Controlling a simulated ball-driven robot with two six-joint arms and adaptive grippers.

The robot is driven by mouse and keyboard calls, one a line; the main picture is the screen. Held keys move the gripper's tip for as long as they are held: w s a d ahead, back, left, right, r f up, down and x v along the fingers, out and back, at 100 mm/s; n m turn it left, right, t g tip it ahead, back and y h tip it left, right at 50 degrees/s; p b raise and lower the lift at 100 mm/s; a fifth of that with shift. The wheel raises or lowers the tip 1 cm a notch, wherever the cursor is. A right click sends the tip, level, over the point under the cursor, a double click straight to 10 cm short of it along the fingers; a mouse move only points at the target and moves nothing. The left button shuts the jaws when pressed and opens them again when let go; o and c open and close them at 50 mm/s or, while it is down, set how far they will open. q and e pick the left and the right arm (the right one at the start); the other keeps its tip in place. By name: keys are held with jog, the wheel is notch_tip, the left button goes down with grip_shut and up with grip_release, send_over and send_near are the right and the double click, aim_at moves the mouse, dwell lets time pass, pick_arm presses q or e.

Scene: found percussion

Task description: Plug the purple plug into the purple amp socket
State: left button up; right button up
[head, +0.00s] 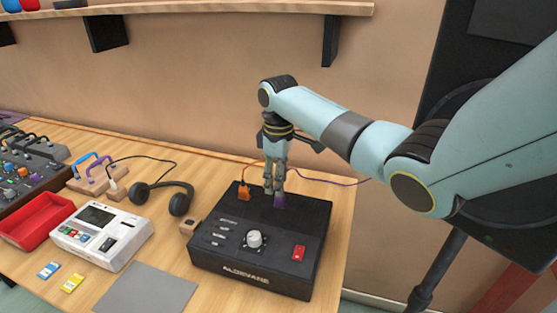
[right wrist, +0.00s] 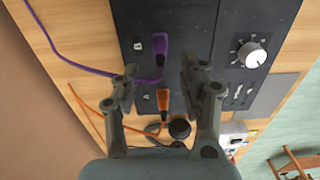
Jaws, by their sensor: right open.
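The black amp (head: 228,262) stands on the wooden table, with a white knob, sliders and a red switch on top. The purple plug (head: 281,202) stands on the amp's top near its back edge; in the right wrist view the purple plug (right wrist: 161,45) meets the black panel, with its purple cable curving left. The purple socket is hidden, and I cannot tell how deep the plug sits. My right gripper (head: 274,191) is just above the plug. In the right wrist view its fingers (right wrist: 158,70) are apart, with the plug beyond them. My left gripper is out of view.
An orange plug (head: 244,191) stands on the amp, left of the purple one. Headphones (head: 162,193), a white device (head: 101,236), a red tray (head: 36,221) and a grey mat (head: 147,290) lie left. A shelf (head: 200,9) is on the wall above.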

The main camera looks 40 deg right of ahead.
notch_tip(320, 180, up, 7)
dwell(0.8)
